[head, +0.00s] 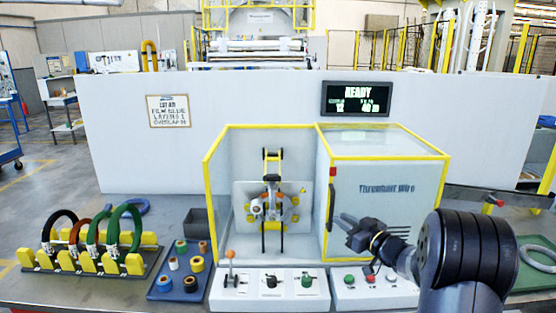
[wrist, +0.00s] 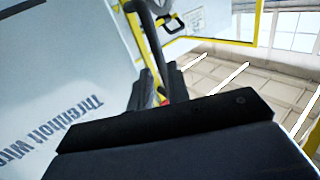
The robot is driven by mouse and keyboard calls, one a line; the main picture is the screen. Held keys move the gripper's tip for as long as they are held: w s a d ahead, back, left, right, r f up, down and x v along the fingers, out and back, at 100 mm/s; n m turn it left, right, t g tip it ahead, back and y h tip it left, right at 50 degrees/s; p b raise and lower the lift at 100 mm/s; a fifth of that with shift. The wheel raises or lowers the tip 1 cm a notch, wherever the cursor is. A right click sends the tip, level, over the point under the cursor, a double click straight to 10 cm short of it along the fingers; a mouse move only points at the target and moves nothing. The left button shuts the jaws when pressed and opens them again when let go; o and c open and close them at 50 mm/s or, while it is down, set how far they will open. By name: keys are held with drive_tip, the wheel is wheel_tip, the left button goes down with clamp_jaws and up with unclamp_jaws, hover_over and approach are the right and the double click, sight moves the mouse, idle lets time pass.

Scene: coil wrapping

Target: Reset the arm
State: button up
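My arm (head: 465,250) reaches in from the lower right in the head view.
The machine's left bay stands open around a winding head (head: 272,205). Control boxes (head: 270,290) with knobs and buttons stand in front. A coil rack (head: 90,262) and a blue tray of tape rolls (head: 165,288) are at left. A green tray (head: 535,275) is at right.

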sight(332, 214)
drive_tip(key=x, duration=0.5)
drive_tip(key=shift+w+a+p, duration=0.2)
drive_tip(key=shift+w+p, duration=0.05)
drive_tip(key=shift+p, duration=0.15)
